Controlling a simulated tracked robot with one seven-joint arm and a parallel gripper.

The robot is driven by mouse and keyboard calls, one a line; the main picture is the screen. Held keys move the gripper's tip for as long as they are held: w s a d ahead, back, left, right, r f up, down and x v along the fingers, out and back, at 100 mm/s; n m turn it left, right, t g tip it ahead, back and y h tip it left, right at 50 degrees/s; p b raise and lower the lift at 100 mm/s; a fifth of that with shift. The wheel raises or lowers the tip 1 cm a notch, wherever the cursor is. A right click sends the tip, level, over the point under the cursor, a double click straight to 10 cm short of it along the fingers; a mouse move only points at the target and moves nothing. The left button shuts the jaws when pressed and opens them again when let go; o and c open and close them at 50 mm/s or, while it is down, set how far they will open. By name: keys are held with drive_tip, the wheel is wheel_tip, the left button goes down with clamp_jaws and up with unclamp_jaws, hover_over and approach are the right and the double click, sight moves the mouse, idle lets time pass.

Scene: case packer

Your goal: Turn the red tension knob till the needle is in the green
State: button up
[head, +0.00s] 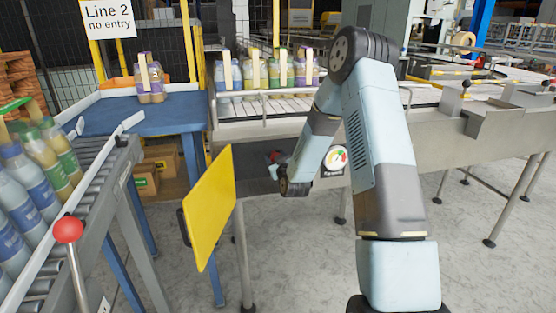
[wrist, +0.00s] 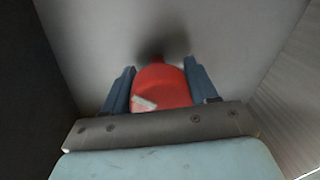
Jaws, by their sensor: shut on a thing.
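The red tension knob (wrist: 162,88) sits between the two fingers of my gripper (wrist: 160,82) in the wrist view, with a pale mark on its face. The fingers are shut on it from both sides. In the head view the knob (head: 274,156) shows as a small red patch on the grey machine side, partly hidden by my gripper (head: 278,165). The round gauge (head: 335,158) is just right of my wrist, with red, yellow and green on its face. Its needle is too small to read surely.
An open yellow panel (head: 209,209) stands left of my gripper. A lever with a red ball (head: 68,229) rises at the front left beside the roller conveyor (head: 92,187) with bottles. Packed bottles (head: 255,75) line the machine top.

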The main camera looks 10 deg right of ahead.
drive_tip(key=o, duration=1)
drive_tip(key=shift+a+f, duration=0.1)
drive_tip(key=s, duration=0.9)
drive_tip(key=s+d, duration=0.1)
drive_tip(key=s, duration=0.3)
drive_tip(key=shift+s, duration=0.4)
drive_tip(key=shift+r, duration=0.2)
